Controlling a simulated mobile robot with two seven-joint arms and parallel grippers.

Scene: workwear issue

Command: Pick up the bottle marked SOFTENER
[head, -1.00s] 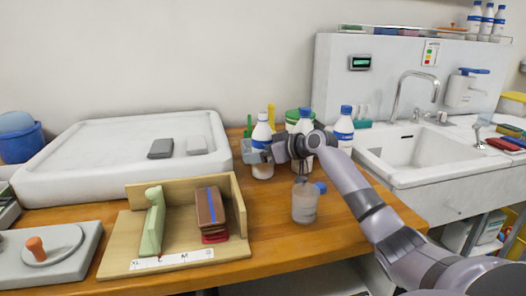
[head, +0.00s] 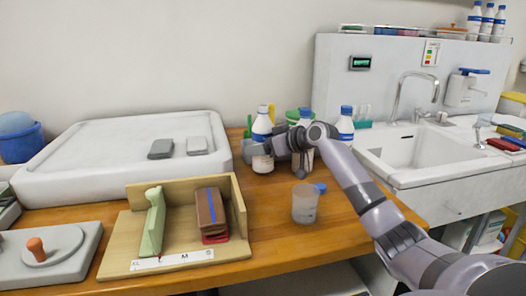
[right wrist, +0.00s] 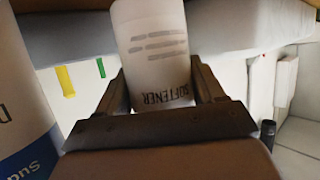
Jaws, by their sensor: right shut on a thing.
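The bottle looks slightly raised. The fingers and wrist hide part of it in the head view. My left gripper is not in view.
A similar bottle (head: 304,124) stands close behind my wrist, partly hidden, and another (head: 345,127) is further right. A clear beaker (head: 305,206) stands in front of them. The white tray (head: 60,165) is left, the sink (head: 400,152) right.

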